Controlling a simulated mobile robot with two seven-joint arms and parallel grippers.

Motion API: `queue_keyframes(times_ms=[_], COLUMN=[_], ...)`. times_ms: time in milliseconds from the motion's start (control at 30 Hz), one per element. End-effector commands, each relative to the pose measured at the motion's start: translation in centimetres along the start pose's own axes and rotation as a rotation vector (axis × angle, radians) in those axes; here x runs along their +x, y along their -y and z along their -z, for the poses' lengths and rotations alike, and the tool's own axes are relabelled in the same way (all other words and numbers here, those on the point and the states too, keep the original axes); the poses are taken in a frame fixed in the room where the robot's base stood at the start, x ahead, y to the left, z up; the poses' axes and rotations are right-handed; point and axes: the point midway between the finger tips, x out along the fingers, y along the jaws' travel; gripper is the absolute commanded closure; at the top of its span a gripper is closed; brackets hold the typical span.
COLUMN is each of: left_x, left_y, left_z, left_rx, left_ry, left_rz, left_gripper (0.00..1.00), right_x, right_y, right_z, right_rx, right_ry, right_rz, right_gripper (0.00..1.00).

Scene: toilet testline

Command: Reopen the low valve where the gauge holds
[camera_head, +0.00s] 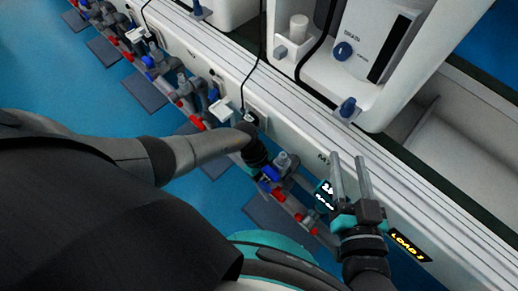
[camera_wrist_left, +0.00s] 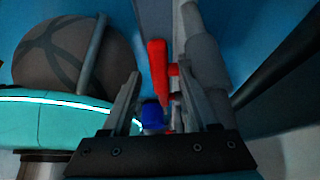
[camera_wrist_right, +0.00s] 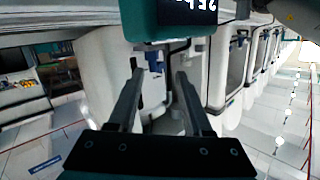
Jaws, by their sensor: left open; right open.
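My left gripper (camera_head: 266,174) reaches down over the pipework below the bench. In the left wrist view its open fingers (camera_wrist_left: 161,88) stand on either side of a red valve handle (camera_wrist_left: 157,60) and a blue part (camera_wrist_left: 153,114). I cannot tell whether they touch. In the head view a blue handle (camera_head: 270,173) and a red one (camera_head: 279,195) show by that gripper. A gauge (camera_head: 324,196) with a lit display is beside my right gripper (camera_head: 350,168), which is open and empty. The gauge's teal case (camera_wrist_right: 137,22) also shows in the right wrist view, its reading cut off.
More pipework with red and blue handles (camera_head: 150,62) runs along the bench to the upper left. White toilet units (camera_head: 385,60) stand on the bench above. A yellow-lettered LOAD sign (camera_head: 410,246) is on the bench front at lower right. Dark mats (camera_head: 145,92) lie on the blue floor.

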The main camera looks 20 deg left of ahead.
Motion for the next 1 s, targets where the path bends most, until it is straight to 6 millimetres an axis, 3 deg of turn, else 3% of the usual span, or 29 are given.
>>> queue_keyframes(times_ms=[467,1000], left_x=[-2.8,-5.8], left_y=[0.0,0.0], left_z=[0.0,0.0], left_rx=[0.001,0.001], left_ry=[0.002,0.002], left_rz=[0.000,0.000], left_gripper=[0.40,0.40], right_x=[-0.2,-3.0], right_y=[-2.4,-5.5], right_z=[-1.1,-1.9], right_rx=[-0.054,-0.082], right_ry=[0.283,0.605], right_rz=[-0.063,-0.158], right_gripper=[0.50,0.50])
